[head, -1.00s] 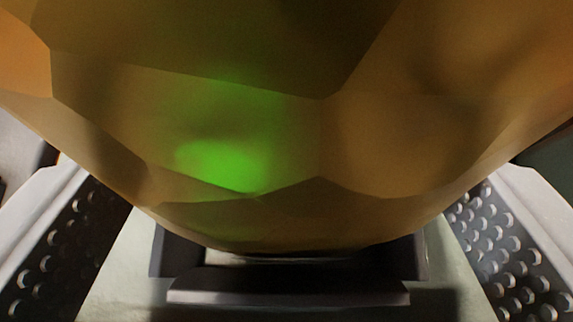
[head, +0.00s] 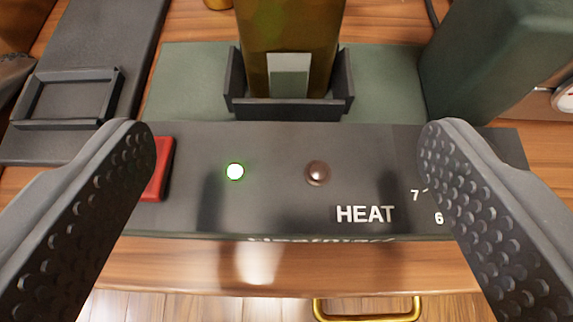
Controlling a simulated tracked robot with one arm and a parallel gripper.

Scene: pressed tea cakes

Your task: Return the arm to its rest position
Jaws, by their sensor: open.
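My gripper (head: 283,165) is open and empty in the head view, its two grey dimpled fingers wide apart at the left and right. Between and beyond them is a dark control panel with a glowing green light (head: 235,171), a brown unlit lamp or knob (head: 317,173) and the word HEAT (head: 365,214). An amber-brown block (head: 292,28) stands upright in a dark square holder (head: 290,107) on the green machine, beyond the fingertips and apart from them. Its top is cut off by the frame.
A red switch (head: 159,168) is partly hidden by the left finger. A dark tray (head: 66,97) lies at the left. A green housing (head: 495,60) rises at the right. A brass handle (head: 368,310) shows below the wooden table edge (head: 190,265).

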